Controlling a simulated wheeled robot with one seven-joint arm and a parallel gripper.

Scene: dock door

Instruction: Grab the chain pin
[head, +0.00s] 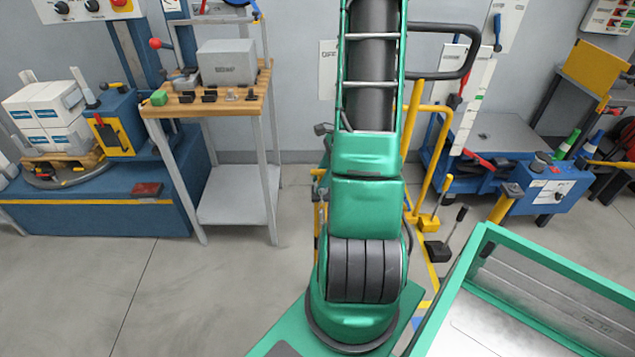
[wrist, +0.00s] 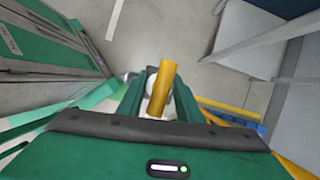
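In the wrist view a short yellow-orange cylinder (wrist: 163,82) shows in the middle, between the two green fingers of my gripper (wrist: 161,84). It looks like the chain pin, but no chain is clear to see. A pale rounded thing shows behind it, partly hidden. The fingers stand on either side of the cylinder. I cannot tell whether they touch it or leave a gap. In the head view my arm runs up out of the picture, and neither my gripper nor the pin can be made out.
A wooden-topped workbench (head: 219,101) and a blue platform (head: 95,209) with white boxes (head: 46,113) stand at the left. A yellow hand-truck frame (head: 433,150) is behind my arm. A blue machine (head: 535,193) stands at the right. Grey floor (head: 160,295) is clear at the lower left.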

